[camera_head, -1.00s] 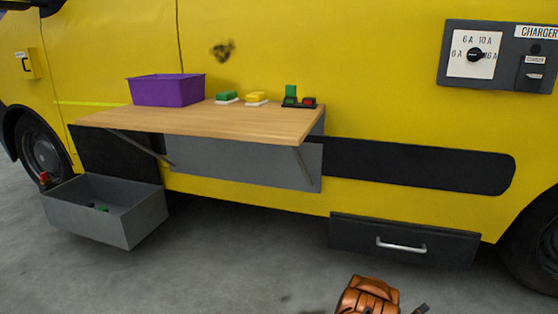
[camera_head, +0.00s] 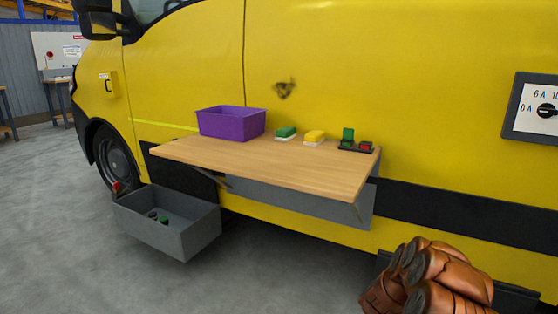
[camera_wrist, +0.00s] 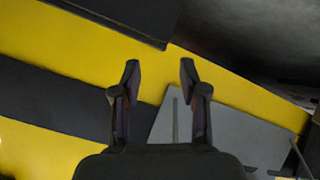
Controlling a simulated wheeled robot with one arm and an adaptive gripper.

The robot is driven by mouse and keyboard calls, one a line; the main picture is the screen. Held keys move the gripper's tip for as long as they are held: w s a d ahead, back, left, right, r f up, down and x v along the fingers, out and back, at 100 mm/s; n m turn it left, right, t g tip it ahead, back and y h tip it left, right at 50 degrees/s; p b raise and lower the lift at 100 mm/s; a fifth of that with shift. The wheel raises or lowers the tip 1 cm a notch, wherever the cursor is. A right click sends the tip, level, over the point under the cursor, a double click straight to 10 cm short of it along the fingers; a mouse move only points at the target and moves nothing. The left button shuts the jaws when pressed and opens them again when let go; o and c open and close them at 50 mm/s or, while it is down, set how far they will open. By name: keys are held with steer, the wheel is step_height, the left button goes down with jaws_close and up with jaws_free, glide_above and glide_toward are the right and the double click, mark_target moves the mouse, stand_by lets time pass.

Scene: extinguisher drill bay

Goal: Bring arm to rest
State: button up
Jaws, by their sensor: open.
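My gripper (camera_wrist: 158,85) shows in the wrist view with its two fingers apart and nothing between them. Beyond the fingers are the yellow van side (camera_wrist: 85,50), a black band and a grey panel (camera_wrist: 230,125). In the head view, brown segmented parts of my arm are at the lower right, in front of the van. The gripper itself cannot be made out in the head view.

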steer(key=a+r+y+p, duration=0.3)
steer(key=a+r+p, duration=0.1)
steer(key=a+r, duration=0.6)
steer(key=s+a+r+n+g+y+p, duration=0.1)
steer(key=s+a+r+y+p, duration=0.2)
steer(key=r, duration=0.4)
steer(key=s+a+r+n+g+p, duration=0.1)
steer(key=s+a+r+p, duration=0.3)
steer(key=r, duration=0.3)
steer(key=s+a+r+y+p, duration=0.2)
steer(key=s+a+r, duration=0.25)
steer(key=r, duration=0.25)
steer(key=s+a+r+n+g+p, duration=0.1)
steer(key=s+a+r+g+p, duration=0.25)
steer(key=s+r+p, duration=0.8)
steer(key=s+d+r+g+p, duration=0.1)
steer(key=s+r, duration=0.3)
steer(key=s, duration=0.5)
steer(key=s+d+r+m+g+h+p, duration=0.1)
steer(key=s+r, duration=0.4)
steer(key=s, duration=0.5)
steer(key=s+d+r+m+g+h+p, duration=0.1)
steer(key=s+d+r+g+p, duration=0.2)
steer(key=s, duration=0.7)
steer(key=shift+d+r+g, duration=0.35)
steer(key=shift+d+r, duration=0.35)
steer(key=shift+d, duration=0.25)
